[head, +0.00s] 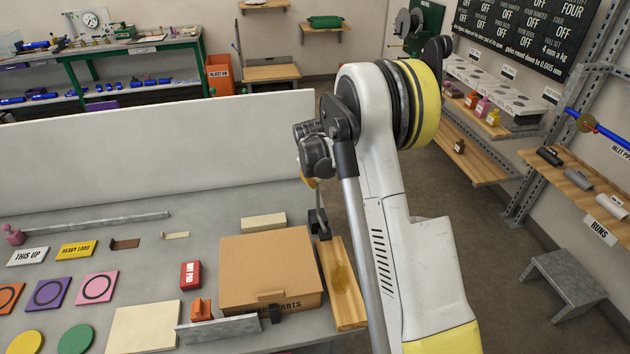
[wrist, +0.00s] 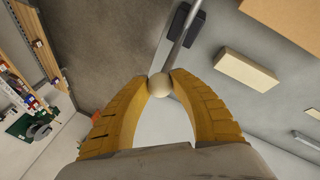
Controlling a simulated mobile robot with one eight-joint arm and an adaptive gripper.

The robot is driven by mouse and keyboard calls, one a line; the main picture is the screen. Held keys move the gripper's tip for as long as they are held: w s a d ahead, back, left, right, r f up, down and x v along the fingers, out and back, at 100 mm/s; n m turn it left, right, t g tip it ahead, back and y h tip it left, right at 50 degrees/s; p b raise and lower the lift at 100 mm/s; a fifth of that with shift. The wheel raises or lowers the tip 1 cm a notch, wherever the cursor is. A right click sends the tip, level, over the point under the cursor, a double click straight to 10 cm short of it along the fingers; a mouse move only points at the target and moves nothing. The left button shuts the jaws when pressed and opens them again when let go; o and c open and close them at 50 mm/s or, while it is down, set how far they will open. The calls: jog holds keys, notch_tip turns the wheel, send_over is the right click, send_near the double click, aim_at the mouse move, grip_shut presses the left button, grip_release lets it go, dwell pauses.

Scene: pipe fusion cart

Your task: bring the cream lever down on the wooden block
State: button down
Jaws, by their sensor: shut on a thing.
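The cream lever's round cream knob (wrist: 160,85) sits between the fingertips of my gripper (wrist: 159,80) in the wrist view. Its thin grey rod (wrist: 184,38) runs from the knob up to a dark bracket (wrist: 177,22). In the head view my gripper (head: 310,182) shows only as a bit of orange under the wrist, above the dark bracket (head: 319,223); the knob is hidden there. A long wooden block (head: 347,302) with a darker oval patch lies along the bench's right edge, below my gripper and partly behind my arm.
A cardboard box (head: 265,262) stands just left of the wooden block. A pale block (head: 263,222) lies behind the box and shows in the wrist view (wrist: 247,60). A low white panel (head: 150,150) closes the bench's back. Coloured tiles and signs lie at left.

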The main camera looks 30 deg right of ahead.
jog(key=shift+s+a+f+t+h+b, duration=0.1)
jog(key=shift+s+a+t+h+b, duration=0.15)
jog(key=shift+s+b, duration=0.3)
jog(key=shift+s+a+r+t+b, duration=0.1)
jog(key=shift+s+t+b, duration=0.25)
jog(key=shift+s, duration=0.35)
jog(key=shift+s+a+f+t+h+b, duration=0.1)
jog(key=shift+s+a+t+h+b, duration=0.15)
jog(key=shift+s+b, duration=0.3)
jog(key=shift+s, duration=0.2)
jog(key=c, duration=1.2)
grip_release()
jog(key=shift+o, duration=0.6)
jog(key=shift+s, duration=0.1)
